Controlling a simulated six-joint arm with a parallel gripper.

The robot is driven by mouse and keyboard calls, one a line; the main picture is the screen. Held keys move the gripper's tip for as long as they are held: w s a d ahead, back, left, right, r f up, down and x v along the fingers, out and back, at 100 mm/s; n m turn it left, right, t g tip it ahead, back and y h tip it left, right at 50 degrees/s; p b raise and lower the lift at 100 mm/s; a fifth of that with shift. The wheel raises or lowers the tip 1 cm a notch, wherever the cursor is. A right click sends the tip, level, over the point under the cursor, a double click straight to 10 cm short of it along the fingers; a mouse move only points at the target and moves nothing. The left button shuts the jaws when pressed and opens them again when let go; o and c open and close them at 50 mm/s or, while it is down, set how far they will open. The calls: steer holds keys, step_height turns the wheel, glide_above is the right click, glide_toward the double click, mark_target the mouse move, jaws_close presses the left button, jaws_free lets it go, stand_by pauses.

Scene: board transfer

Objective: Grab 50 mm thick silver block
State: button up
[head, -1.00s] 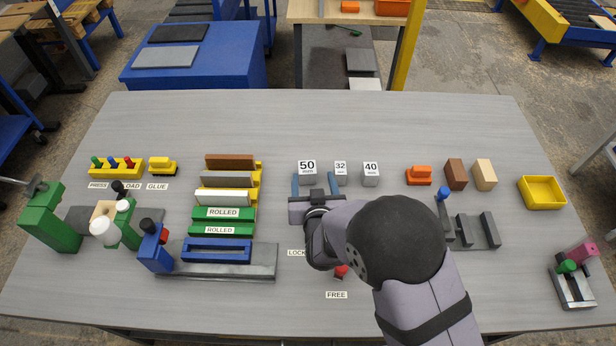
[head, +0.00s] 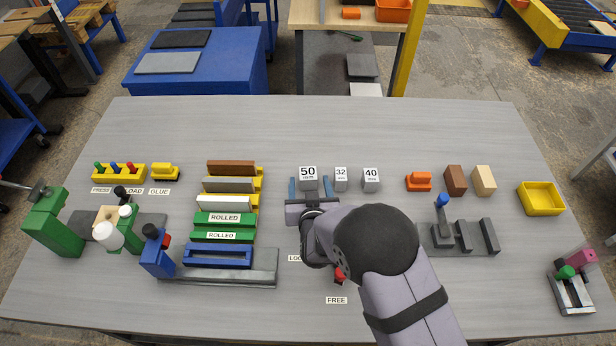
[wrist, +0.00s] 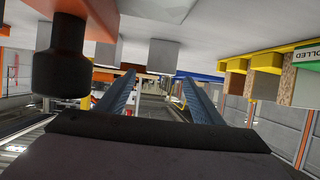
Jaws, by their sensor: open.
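The silver block labelled 50 (head: 308,173) stands on the table, leftmost of three silver blocks in a row. My gripper (head: 309,186) is open and empty, just in front of this block. Its two blue fingers point at the block, one toward each side of it, and do not appear to touch it. In the wrist view, which looks upside down, the block (wrist: 163,56) shows beyond and between the open fingers (wrist: 158,86). How far the fingertips reach along its sides is unclear.
The silver 32 block (head: 340,174) stands close to the right finger, with the 40 block (head: 371,176) beyond it. Rolled green pieces (head: 224,220) lie left. A red part (head: 340,274) sits under my arm; a dark knob (wrist: 60,65) is near in the wrist view.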

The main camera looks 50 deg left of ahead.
mark_target(308, 171)
steer(key=shift+p+x, duration=0.65)
steer(key=shift+x, duration=1.35)
steer(key=shift+c, duration=0.6)
steer(key=shift+a+r, duration=0.1)
steer(key=shift+r, duration=0.05)
steer(key=c, duration=1.3)
steer(key=shift+r, duration=0.1)
steer(key=shift+r+b, duration=1.2)
steer(key=shift+r, duration=3.7)
